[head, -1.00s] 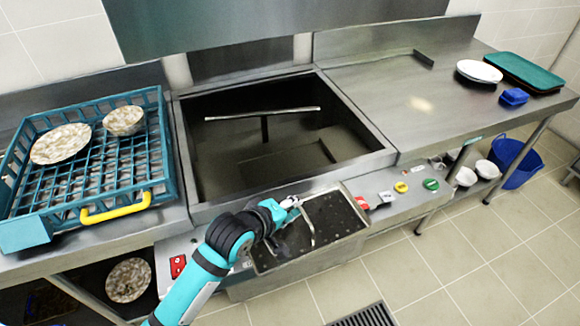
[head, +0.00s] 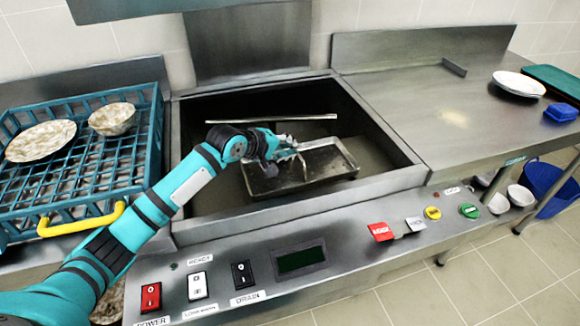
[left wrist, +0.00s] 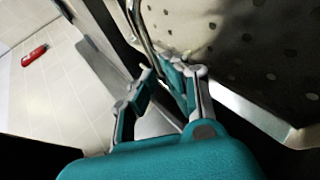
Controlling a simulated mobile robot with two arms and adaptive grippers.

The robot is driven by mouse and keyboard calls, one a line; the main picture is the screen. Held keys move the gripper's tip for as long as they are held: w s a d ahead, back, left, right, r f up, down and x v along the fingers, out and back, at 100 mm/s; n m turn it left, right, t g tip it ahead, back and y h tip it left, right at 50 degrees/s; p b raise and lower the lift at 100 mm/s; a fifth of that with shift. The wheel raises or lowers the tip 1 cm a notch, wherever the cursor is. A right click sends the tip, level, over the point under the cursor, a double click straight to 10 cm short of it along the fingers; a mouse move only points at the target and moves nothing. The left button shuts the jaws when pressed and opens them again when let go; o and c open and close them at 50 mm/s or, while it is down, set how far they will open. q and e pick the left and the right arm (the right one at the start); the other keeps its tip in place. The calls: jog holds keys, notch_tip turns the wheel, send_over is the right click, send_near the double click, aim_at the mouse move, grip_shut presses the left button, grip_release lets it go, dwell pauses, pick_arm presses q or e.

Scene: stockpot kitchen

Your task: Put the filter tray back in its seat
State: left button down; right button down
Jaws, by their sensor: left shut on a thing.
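The filter tray (head: 330,160) is a shallow grey metal tray with a thin upright handle. In the head view it is inside the open tank (head: 405,178), over the middle of its floor. In the left wrist view its perforated surface (left wrist: 250,45) fills the upper right. My left gripper (head: 290,152) is shut on the tray's handle; its fingers also show in the left wrist view (left wrist: 168,80). The tray and the arm cover the floor beneath, so the seat is hidden. I cannot tell whether the tray touches the floor. My right gripper is not in view.
A light bar (head: 270,117) crosses the tank behind the tray. A teal dish rack (head: 75,165) stands left; the right counter (head: 430,110) is mostly clear.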

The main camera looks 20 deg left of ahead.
aim_at(293, 162)
pick_arm(q)
jog(key=shift+f, duration=0.4)
notch_tip(293, 162, down, 4)
jog(key=shift+r, duration=0.1)
jog(key=shift+f, duration=0.35)
jog(key=c, duration=1.4)
grip_release()
jog(key=shift+s+r, duration=0.15)
jog(key=shift+s, duration=0.05)
jog(key=v, duration=1.1)
jog(key=shift+s+a+r, duration=0.1)
jog(key=shift+s+a, duration=0.05)
jog(key=shift+s, duration=0.1)
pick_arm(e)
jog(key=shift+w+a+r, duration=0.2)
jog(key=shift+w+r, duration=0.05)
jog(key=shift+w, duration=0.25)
pick_arm(q)
jog(key=shift+r+p, duration=0.1)
jog(key=shift+p, duration=0.2)
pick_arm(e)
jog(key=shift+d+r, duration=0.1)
